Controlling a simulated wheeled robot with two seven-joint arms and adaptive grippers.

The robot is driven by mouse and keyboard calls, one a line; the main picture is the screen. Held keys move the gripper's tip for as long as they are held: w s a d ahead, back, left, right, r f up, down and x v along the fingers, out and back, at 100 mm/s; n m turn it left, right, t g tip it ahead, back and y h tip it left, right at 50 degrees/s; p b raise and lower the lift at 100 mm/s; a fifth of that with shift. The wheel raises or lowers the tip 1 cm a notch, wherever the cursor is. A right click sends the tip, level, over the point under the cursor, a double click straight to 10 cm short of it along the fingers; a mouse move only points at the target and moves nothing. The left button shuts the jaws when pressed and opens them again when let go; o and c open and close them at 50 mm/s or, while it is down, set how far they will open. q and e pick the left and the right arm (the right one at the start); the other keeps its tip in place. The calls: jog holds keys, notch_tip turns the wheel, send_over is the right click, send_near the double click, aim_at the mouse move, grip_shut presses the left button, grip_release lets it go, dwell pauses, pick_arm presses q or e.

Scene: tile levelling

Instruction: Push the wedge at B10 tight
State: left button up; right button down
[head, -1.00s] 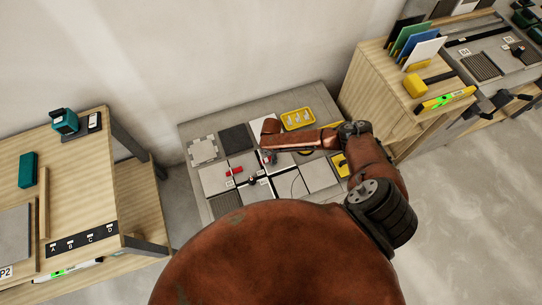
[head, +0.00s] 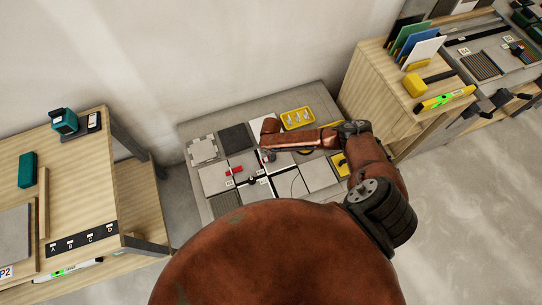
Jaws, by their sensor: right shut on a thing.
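My right gripper (head: 267,156) is low over the tiles on the grey slab (head: 227,203), at the left end of my right forearm. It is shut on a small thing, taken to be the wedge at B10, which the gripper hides. I cannot tell how deep the wedge sits. A red wedge piece (head: 234,171) lies to the left, on the light tiles (head: 214,179). A small dark piece (head: 251,181) stands at a tile joint just below. The tile labels are too small to read. My left gripper is not in view.
A yellow tray (head: 298,118) with small pale pieces stands at the slab's back right. A dark tile (head: 236,138) lies at the back. Wooden benches stand left (head: 85,190) and right (head: 365,88). My own arm covers the slab's front.

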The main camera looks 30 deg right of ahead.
aim_at(266, 159)
jog(key=shift+w+a, duration=0.2)
jog(key=shift+a, duration=0.5)
jog(key=shift+w+a, duration=0.2)
jog(key=shift+a, duration=0.45)
dwell(1.3)
jog(key=c, duration=1.8)
grip_release()
jog(key=shift+s+d, duration=0.1)
notch_tip(266, 159, up, 12)
